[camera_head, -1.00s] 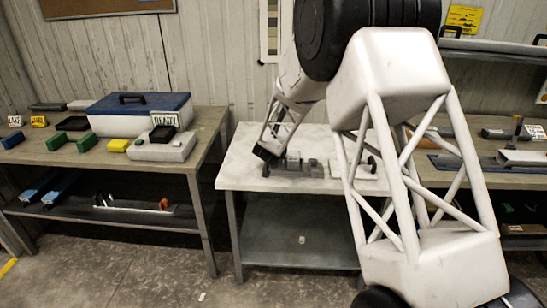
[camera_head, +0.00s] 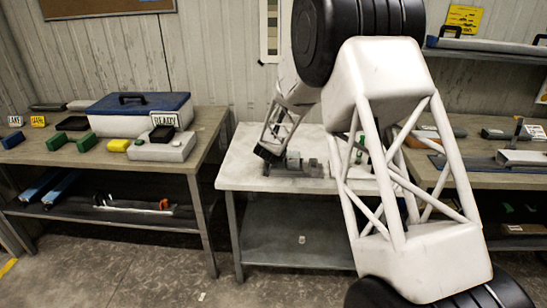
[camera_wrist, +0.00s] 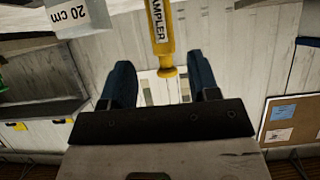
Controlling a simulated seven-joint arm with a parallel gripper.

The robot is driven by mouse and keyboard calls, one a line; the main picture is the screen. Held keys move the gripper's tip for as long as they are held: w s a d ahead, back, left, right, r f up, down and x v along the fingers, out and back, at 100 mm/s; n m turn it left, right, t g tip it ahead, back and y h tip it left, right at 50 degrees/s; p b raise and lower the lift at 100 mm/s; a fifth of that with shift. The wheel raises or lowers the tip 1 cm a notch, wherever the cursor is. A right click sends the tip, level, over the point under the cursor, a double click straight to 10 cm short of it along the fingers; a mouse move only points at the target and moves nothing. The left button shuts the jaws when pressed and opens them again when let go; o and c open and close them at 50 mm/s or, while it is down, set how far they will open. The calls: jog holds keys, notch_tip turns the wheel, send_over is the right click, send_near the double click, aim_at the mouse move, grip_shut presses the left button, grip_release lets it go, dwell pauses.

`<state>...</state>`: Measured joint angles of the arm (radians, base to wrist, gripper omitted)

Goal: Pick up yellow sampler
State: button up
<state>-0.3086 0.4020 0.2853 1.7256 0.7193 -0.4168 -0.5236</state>
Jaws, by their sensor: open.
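My gripper (camera_wrist: 160,68) is open, with one blue finger on each side of the knob and visible gaps between. I cannot tell the sampler's depth relative to the fingertips. In the head view my gripper (camera_head: 268,156) is small and dark over the left side of the middle table; I cannot make out the sampler there.
The middle table (camera_head: 237,172) holds small grey parts (camera_head: 293,160) beside my gripper. In the wrist view a "20 cm" block (camera_wrist: 75,15) is at upper left. The left bench (camera_head: 60,155) holds a blue-lidded box (camera_head: 125,120). My arm hides the middle table's right part.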

jog(key=shift+a+x, duration=0.2)
jog(key=shift+x, duration=2.35)
jog(key=c, duration=1)
jog(key=shift+r, duration=0.1)
jog(key=shift+r, duration=4.9)
